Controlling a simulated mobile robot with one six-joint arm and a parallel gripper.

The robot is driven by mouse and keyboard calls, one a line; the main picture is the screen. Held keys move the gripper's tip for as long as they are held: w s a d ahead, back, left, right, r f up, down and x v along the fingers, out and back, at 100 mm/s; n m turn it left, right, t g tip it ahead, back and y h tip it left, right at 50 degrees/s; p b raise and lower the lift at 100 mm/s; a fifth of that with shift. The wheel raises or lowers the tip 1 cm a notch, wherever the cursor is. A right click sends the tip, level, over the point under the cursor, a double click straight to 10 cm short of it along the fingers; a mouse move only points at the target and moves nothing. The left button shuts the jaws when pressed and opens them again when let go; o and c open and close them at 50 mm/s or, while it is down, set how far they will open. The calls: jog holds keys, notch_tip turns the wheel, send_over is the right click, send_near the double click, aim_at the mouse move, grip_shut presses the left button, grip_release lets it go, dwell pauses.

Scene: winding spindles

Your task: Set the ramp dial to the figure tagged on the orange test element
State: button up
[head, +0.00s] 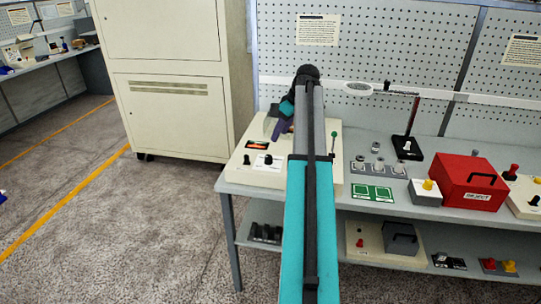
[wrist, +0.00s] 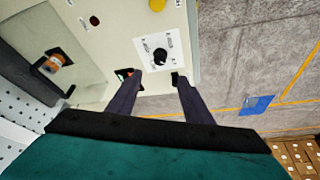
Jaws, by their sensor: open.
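A round black dial (wrist: 159,56) on a white marked plate sits near the edge of the cream machine (wrist: 115,45) in the wrist view. The dial also shows in the head view (head: 268,160); its marks are too small to read. My gripper (wrist: 156,77) is open and empty, its two dark fingertips apart, just short of the dial in the picture. It also shows in the head view (head: 281,130) above the machine. An orange piece (wrist: 57,62) lies in a dark holder in a recessed bay of the machine. No figure is legible on it.
A small dark display (wrist: 123,74) is partly behind a fingertip. A yellow button (wrist: 157,4) is at the top. On the bench, a red box (head: 470,184), a magnifier stand (head: 410,145) and a green card (head: 371,193) stand right of the machine.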

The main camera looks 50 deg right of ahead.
aim_at(269, 157)
jog(key=shift+f, duration=0.1)
jog(key=shift+p+x, duration=2.1)
jog(key=shift+x, duration=4.6)
jog(key=shift+c, duration=0.4)
jog(key=c, duration=0.9)
jog(key=shift+c, duration=0.2)
